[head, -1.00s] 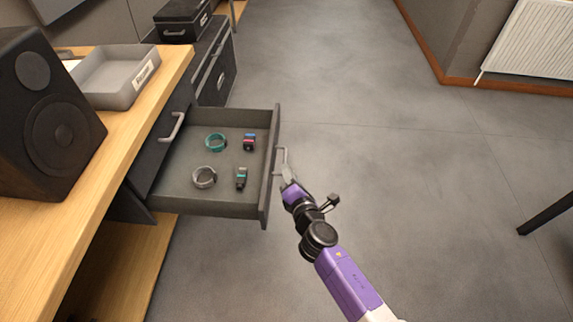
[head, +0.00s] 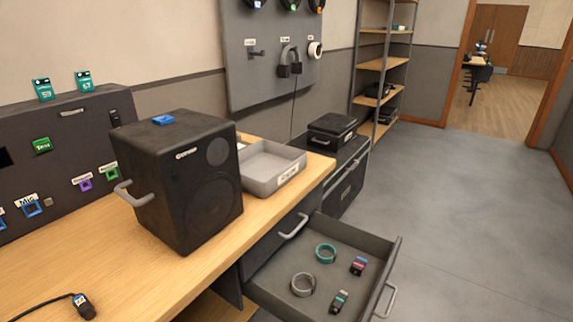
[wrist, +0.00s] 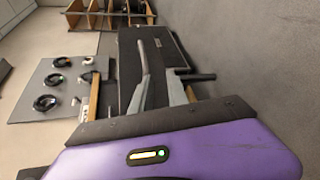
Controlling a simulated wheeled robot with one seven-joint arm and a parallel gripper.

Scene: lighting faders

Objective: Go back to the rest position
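My gripper (wrist: 155,60) shows only in the wrist view, where its two grey fingers stand apart with nothing seen held between them. A dark box-like surface lies behind the fingers. My arm and gripper are out of the head view. The open drawer (head: 388,262) juts from under the wooden desk in the head view, its pull handle (head: 388,302) on the front panel. I cannot tell how far my gripper is from the drawer.
A black speaker (head: 185,185) and a grey tray (head: 290,180) stand on the desk (head: 130,270). A black case (head: 332,130) sits beyond the desk. Shelves (head: 375,65) stand at the back. The grey floor (head: 490,190) to the right is clear.

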